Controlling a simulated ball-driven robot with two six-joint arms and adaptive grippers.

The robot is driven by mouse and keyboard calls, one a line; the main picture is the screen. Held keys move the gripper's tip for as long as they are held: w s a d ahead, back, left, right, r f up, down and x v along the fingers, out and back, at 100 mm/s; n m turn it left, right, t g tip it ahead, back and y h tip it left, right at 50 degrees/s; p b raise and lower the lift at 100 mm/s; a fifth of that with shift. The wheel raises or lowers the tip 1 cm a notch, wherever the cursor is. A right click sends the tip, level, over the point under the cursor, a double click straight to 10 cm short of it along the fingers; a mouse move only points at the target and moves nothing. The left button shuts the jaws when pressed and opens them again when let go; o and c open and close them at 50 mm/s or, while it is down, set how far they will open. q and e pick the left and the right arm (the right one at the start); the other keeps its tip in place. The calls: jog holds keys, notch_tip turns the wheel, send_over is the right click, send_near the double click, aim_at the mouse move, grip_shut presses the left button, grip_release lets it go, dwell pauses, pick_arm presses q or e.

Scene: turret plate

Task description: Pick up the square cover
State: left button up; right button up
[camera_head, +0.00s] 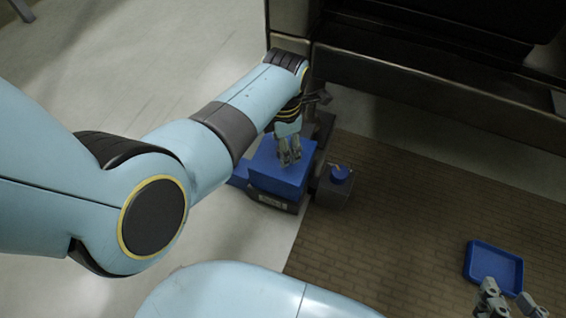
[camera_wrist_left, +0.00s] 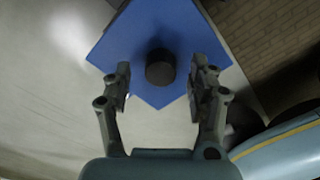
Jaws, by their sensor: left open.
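I cannot tell how far the fingertips are above the plate. My right gripper (camera_head: 511,298) is open and empty at the lower right.
A blue tray (camera_head: 493,243) lies on the brick-patterned surface (camera_head: 410,220) near my right gripper. A dark metal structure (camera_head: 430,85) runs behind. The patterned surface between is clear.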

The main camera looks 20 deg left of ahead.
pick_arm(q)
jog(key=shift+f, duration=0.45)
jog(key=shift+c, duration=0.3)
grip_shut()
